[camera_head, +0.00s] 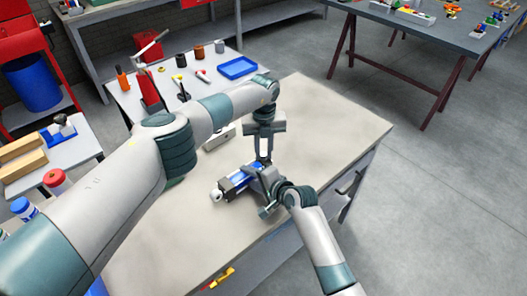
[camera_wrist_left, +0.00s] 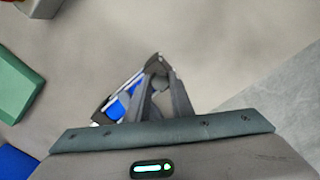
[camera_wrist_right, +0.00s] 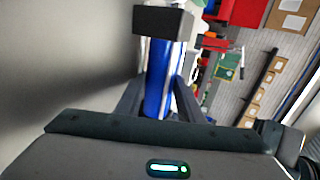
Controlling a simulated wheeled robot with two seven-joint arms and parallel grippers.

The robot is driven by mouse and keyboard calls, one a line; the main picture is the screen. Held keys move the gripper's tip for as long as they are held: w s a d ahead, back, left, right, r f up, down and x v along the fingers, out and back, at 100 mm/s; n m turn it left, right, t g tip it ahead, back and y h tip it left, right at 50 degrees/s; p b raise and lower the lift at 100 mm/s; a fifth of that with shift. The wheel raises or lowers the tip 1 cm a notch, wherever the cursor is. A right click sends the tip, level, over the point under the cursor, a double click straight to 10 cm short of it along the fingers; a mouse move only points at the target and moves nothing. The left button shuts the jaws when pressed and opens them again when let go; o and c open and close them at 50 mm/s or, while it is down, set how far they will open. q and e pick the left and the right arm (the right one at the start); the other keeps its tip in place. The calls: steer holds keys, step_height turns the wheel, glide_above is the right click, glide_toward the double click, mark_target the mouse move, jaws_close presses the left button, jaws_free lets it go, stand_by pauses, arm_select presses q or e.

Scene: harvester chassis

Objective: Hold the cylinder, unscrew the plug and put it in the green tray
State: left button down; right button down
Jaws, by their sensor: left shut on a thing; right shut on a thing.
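The cylinder (camera_head: 238,183) has a blue barrel with dark end blocks and lies on the near bench. My right gripper (camera_head: 262,184) is shut on its barrel. The right wrist view shows the blue barrel (camera_wrist_right: 161,85) between the fingers, below a dark end block. My left gripper (camera_head: 264,157) points down at the cylinder's right end. In the left wrist view its fingers close around a small grey round part (camera_wrist_left: 160,83), seemingly the plug, partly hidden. A green piece (camera_wrist_left: 12,85) at the left edge there looks like the green tray, but is cut off.
The near bench top (camera_head: 320,115) is clear to the right of and beyond the grippers. A side table behind carries a blue tray (camera_head: 237,68) and several small tools. My left arm hides part of the bench. A red-handled tool (camera_head: 221,277) is at the front edge.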

arm_select(q)
steer(key=n, duration=0.4)
steer(key=shift+w+a+n, duration=0.1)
steer(key=shift+n, duration=0.2)
steer(key=n, duration=1.1)
steer(key=shift+n, duration=0.3)
steer(key=shift+r, duration=0.1)
steer(key=c, duration=1.6)
jaws_free()
steer(key=shift+o, duration=0.2)
steer(key=shift+r, duration=2.2)
steer(key=shift+c, duration=0.3)
